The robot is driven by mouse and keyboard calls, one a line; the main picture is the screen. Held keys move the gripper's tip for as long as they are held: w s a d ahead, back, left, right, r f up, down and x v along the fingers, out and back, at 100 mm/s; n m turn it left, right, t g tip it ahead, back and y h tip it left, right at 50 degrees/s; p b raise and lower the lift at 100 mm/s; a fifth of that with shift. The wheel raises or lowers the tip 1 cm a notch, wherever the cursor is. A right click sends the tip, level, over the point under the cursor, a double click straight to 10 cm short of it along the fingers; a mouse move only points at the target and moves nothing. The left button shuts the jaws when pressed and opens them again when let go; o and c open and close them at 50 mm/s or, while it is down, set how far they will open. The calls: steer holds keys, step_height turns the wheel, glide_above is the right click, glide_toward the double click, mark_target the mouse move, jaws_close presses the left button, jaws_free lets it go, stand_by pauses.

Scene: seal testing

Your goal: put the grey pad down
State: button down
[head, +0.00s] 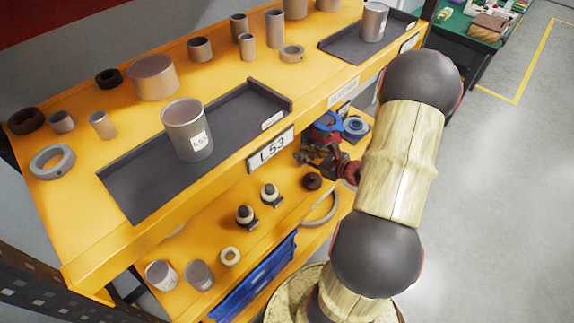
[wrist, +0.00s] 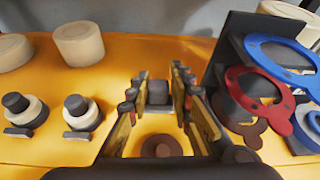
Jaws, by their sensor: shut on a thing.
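My gripper (wrist: 158,95) is over the lower yellow shelf, and its two fingers are shut on the grey pad (wrist: 157,90). The pad is a small dark grey block between the fingertips. I cannot tell whether it touches the shelf. In the head view my gripper (head: 318,158) is at the shelf's right part, below the L53 label, and the pad cannot be made out there.
A brown ring (wrist: 160,146) lies below the fingers. Two black-and-white knobbed pieces (wrist: 24,110) with small grey pads stand to the left. A dark rack (wrist: 232,48) with red and blue rings stands close on the right. The upper yellow shelf (head: 225,62) overhangs.

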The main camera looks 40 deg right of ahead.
steer(key=b, duration=0.2)
glide_above(289, 167)
steer(key=f, duration=0.6)
steer(key=shift+s+a+f, duration=0.1)
steer(key=shift+s+f, duration=0.1)
steer(key=shift+s, duration=0.05)
steer(key=f, duration=0.1)
steer(key=f+b, duration=0.2)
steer(key=shift+w+f, duration=0.25)
steer(key=shift+f, duration=0.1)
steer(key=shift+r, duration=0.1)
steer(key=c, duration=2.1)
jaws_free()
steer(key=o, duration=0.5)
